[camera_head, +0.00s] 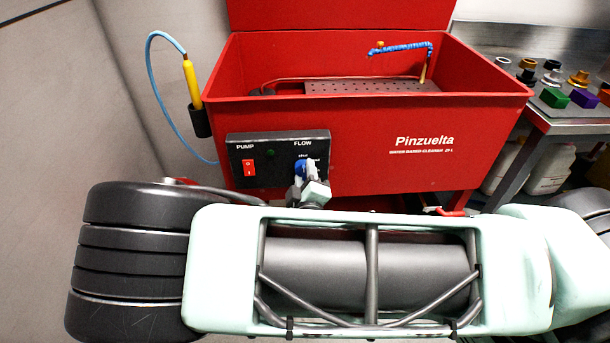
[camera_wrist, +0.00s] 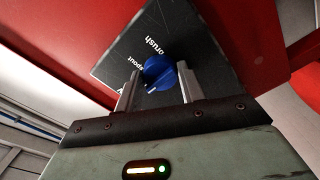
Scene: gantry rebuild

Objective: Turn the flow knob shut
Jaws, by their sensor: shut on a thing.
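The blue flow knob (camera_wrist: 158,72) sits on the black control panel (camera_head: 247,163) on the front of the red parts washer. A white pointer mark shows on the knob in the wrist view, near the printed words "brush" and "spout". My gripper (camera_wrist: 158,88) is around the knob, one finger on each side, shut on it. The exact setting of the knob is hard to tell.
The red washer (camera_head: 350,150) has a pump switch (camera_head: 248,167) left of the knob. A yellow brush (camera_head: 192,83) on a blue hose hangs at its left side. A metal bench (camera_head: 570,125) with several small coloured parts stands at the right, with white jugs (camera_head: 548,170) below.

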